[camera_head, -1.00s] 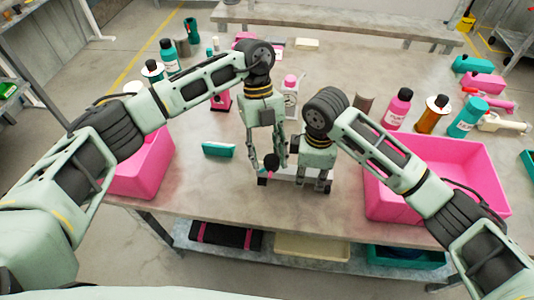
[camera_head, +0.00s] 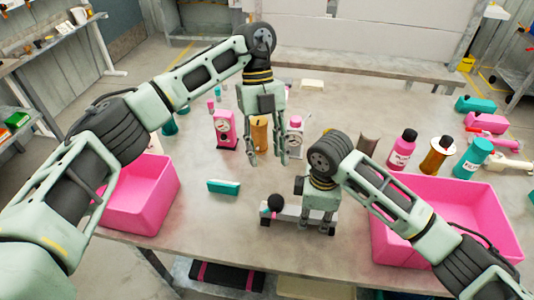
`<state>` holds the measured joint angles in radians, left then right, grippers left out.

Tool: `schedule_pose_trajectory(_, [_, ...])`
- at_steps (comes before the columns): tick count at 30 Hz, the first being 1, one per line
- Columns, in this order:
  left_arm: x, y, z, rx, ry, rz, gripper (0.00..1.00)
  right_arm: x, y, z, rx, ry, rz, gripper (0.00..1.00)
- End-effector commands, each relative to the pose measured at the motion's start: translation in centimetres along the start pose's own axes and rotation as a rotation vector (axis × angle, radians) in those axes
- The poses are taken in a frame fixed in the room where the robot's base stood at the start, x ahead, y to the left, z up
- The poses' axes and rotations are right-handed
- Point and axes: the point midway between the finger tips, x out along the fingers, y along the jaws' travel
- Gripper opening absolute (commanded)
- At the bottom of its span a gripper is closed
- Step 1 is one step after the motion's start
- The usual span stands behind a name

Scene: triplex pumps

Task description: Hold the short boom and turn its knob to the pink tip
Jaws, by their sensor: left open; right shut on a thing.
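The short boom appears to be the pale bar (camera_head: 290,211) with dark ends near the front middle of the table. Which way the knob points is too small to tell. My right gripper (camera_head: 319,228) is shut on the bar's right part and hides much of it. My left gripper (camera_head: 267,160) is open and empty, fingers pointing down, above and behind the knob and apart from it.
Pink bins stand at the left (camera_head: 140,198) and right (camera_head: 440,205). A teal block (camera_head: 224,187) lies left of the boom. A pink pump-like unit (camera_head: 225,130), a tan cylinder (camera_head: 260,134) and a white unit (camera_head: 295,138) stand behind. Bottles (camera_head: 401,150) stand at the right.

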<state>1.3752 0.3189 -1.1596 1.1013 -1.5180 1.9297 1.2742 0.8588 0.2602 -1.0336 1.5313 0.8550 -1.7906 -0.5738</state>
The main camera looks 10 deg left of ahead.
Motion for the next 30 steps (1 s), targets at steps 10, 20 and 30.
schedule_pose_trajectory(10, [0.0, 0.0, 0.0, 0.0, -0.001, 0.0, 0.41, 0.0, 0.0, 0.0, -0.001, 0.0, -0.001, 0.43])
schedule_pose_trajectory(20, [0.0, 0.0, 0.0, 0.0, -0.001, 0.0, 0.41, -0.1, 0.0, 0.0, 0.0, 0.0, 0.0, 0.46])
schedule_pose_trajectory(30, [0.0, 0.0, 0.0, 0.0, -0.001, 0.0, 0.41, -5.2, 0.1, -0.1, -0.002, 0.002, 0.005, 0.46])
